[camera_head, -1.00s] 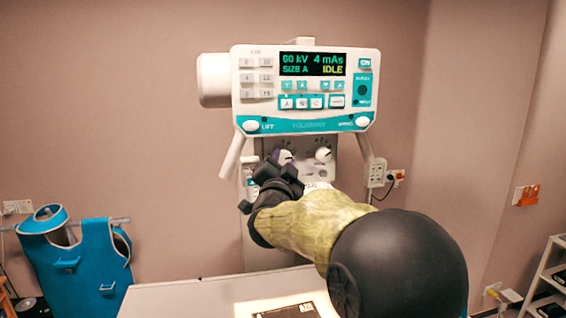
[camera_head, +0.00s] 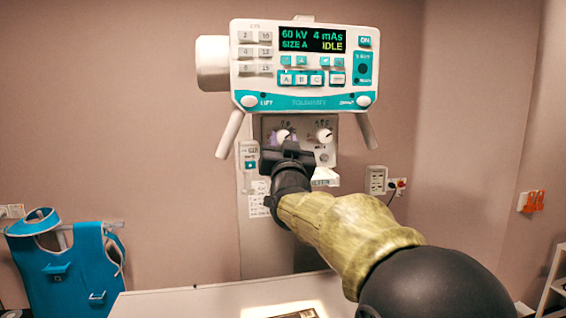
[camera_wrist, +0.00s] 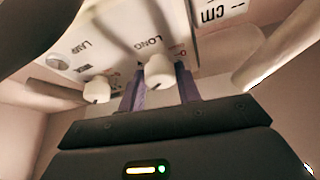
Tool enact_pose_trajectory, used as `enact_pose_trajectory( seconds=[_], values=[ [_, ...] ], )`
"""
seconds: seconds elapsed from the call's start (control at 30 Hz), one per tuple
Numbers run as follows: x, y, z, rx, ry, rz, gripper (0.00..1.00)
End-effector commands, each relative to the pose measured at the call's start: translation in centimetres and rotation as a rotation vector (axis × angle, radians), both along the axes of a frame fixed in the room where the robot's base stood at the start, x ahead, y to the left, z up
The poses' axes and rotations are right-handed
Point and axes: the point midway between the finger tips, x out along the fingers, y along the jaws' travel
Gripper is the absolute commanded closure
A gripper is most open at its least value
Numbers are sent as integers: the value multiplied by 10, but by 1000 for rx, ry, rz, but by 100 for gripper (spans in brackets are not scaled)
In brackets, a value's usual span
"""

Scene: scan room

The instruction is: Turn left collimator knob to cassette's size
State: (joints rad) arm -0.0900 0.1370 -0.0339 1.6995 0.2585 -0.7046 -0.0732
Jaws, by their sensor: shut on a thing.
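The left collimator knob (camera_head: 283,135) is a white dial on the grey panel below the console. My gripper (camera_head: 279,141) is at this knob, its purple fingers on either side. In the wrist view the white knob (camera_wrist: 160,70), by the label "LONG", sits between the fingers (camera_wrist: 163,90), which are shut on it. The right knob (camera_head: 324,135) is free beside it and also shows in the wrist view (camera_wrist: 97,90). The console display (camera_head: 312,39) reads "60 kV 4 mAs", "SIZE A", "IDLE". A dark item, perhaps the cassette (camera_head: 298,314), is cut off at the bottom edge.
The console's two slanted handles (camera_head: 230,135) hang down on either side of the knob panel. A white table (camera_head: 165,302) lies below my arm. A blue apron (camera_head: 65,262) hangs at the left wall. A shelf (camera_head: 552,285) stands at the far right.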

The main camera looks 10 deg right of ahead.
Motion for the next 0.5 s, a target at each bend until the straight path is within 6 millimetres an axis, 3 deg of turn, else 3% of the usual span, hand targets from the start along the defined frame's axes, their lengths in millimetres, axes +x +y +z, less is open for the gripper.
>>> enact_pose_trajectory(
  seconds=[0.03,0.5],
  values=[
    [0,-2,-9,-44,-2,-3,90],
    [1,-6,-3,-489,3,-4,90]
  ],
)
